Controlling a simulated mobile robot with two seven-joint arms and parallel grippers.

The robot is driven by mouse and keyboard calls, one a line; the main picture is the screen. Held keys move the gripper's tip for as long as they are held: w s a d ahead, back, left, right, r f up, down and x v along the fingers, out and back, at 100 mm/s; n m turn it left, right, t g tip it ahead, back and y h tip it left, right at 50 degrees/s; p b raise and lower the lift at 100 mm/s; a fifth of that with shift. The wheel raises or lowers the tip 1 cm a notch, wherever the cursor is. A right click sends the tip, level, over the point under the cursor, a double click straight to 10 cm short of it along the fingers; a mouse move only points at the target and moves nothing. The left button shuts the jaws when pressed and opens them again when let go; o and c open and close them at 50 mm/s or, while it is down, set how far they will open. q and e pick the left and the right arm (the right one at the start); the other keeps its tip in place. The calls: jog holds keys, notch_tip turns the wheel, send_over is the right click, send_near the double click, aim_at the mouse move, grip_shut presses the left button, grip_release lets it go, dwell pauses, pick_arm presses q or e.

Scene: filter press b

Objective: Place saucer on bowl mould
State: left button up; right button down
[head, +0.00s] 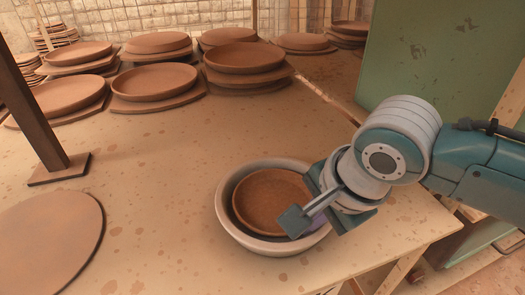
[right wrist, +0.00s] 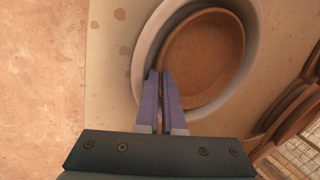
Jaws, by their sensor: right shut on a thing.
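The saucer (head: 268,200) is a round, shallow, brown clay dish. The bowl mould (head: 227,212) is a pale, wide, round bowl near the table's front edge. In the head view the saucer appears inside the mould's rim; I cannot tell whether it rests there or is held slightly above. My right gripper (head: 308,222) reaches in from the right, with its fingers shut on the saucer's near edge. In the right wrist view the purple fingers (right wrist: 160,78) meet the edge of the saucer (right wrist: 203,58), with the mould's pale rim (right wrist: 146,58) around it. My left gripper is not in view.
Several stacks of brown clay dishes on boards (head: 155,82) stand at the back. A flat round board (head: 45,240) lies at the front left, near a dark post (head: 35,115). A green panel (head: 440,60) stands at the back right. The table between is clear.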

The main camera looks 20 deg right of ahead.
jog(key=c, duration=1.3)
grip_release()
jog(key=shift+f, duration=0.1)
jog(key=p+v, duration=0.4)
jog(key=v, duration=0.8)
jog(key=s+n, duration=0.5)
jog(key=s+d+n, duration=0.1)
jog(key=s+n, duration=0.3)
jog(key=n, duration=0.2)
jog(key=s+f+n+h, duration=0.1)
jog(key=s+n, duration=0.4)
jog(key=n, duration=0.1)
jog(key=shift+s+d+g, duration=0.3)
jog(key=shift+s+d, duration=0.05)
jog(key=shift+d, duration=0.05)
